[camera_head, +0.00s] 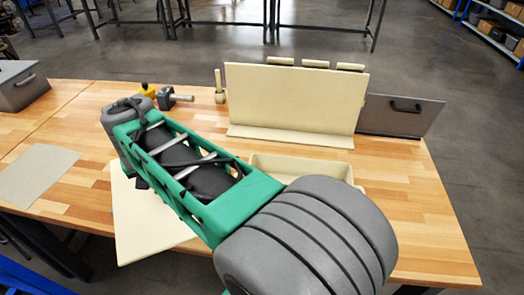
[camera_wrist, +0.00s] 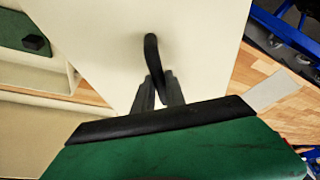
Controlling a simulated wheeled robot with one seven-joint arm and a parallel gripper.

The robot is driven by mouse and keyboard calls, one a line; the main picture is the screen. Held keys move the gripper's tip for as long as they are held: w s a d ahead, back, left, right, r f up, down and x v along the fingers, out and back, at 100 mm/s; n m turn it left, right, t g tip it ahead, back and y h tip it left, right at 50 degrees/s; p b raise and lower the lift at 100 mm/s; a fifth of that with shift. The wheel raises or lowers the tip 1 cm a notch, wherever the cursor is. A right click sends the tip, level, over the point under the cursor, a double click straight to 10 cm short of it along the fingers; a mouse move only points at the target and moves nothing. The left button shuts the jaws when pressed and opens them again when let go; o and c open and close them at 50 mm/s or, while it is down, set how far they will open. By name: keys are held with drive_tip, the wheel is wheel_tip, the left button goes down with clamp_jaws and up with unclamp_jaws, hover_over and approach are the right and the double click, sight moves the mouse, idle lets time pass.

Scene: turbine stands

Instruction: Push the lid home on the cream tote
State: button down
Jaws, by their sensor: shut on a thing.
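The cream tote (camera_head: 255,160) stands on the wooden table right of my arm; its near side is hidden behind my arm. A flat cream panel, seemingly the lid (camera_head: 140,225), shows below and left of my arm, apart from the visible part of the tote. In the wrist view the lid (camera_wrist: 110,35) carries a black handle (camera_wrist: 152,55). My gripper (camera_wrist: 158,90) is shut on that handle; the head view hides its fingers behind my arm. Cream walls (camera_wrist: 40,75) at the wrist view's left may be the tote, with a green surface and a small black block beyond.
A cream upright board (camera_head: 295,95) stands behind the tote, beside a grey panel with a handle (camera_head: 395,115). A mallet (camera_head: 220,90), a grey clamp-like tool (camera_head: 168,97) and a yellow item (camera_head: 148,90) lie behind my arm. A grey sheet (camera_head: 35,177) lies left. The table's right end is clear.

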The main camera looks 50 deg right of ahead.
drive_tip(key=s+d+m, duration=0.1)
drive_tip(key=d+m, duration=0.1)
drive_tip(key=d, duration=0.1)
drive_tip(key=s+d+m+g+h, duration=0.1)
drive_tip(key=d+m, duration=0.1)
drive_tip(key=d, duration=0.1)
drive_tip(key=s+d+m, duration=0.1)
drive_tip(key=d, duration=0.3)
drive_tip(key=shift+f+m+h, duration=0.1)
drive_tip(key=shift+m+h, duration=0.2)
drive_tip(key=shift+m, duration=0.1)
drive_tip(key=s+d+m+g+y, duration=0.1)
drive_tip(key=s+d+m+g, duration=0.2)
drive_tip(key=s+d+m, duration=0.7)
drive_tip(key=s+d+m+g+y, duration=0.1)
drive_tip(key=s+d+m+g, duration=0.2)
drive_tip(key=s+d+m, duration=0.75)
drive_tip(key=shift+n, duration=0.55)
drive_tip(key=a+f+b, duration=0.2)
drive_tip(key=f+b, duration=0.1)
drive_tip(key=s+a+f+b, duration=0.1)
drive_tip(key=f, duration=0.1)
drive_tip(key=shift+s+b, duration=0.1)
drive_tip(key=shift+b, duration=0.2)
drive_tip(key=shift+f, duration=0.15)
